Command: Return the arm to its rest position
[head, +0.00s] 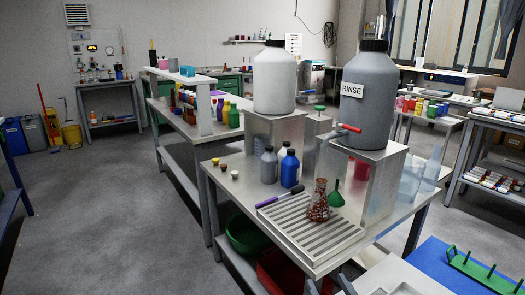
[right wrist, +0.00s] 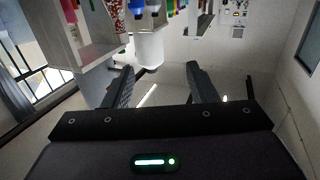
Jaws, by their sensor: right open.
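My right gripper (right wrist: 160,68) shows in the right wrist view with its two dark fingers spread apart. Nothing is between the fingers. The wrist picture is upside down, with the bench things along its top edge, beyond the fingertips. My left gripper is not in view.
A flask of reddish-brown beads (head: 318,208) stands on a ridged metal tray (head: 312,236). A grey RINSE container (head: 366,105) and a white container (head: 274,80) stand on metal stands. A blue mat with a green rack (head: 482,271) is at bottom right. Floor at left is clear.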

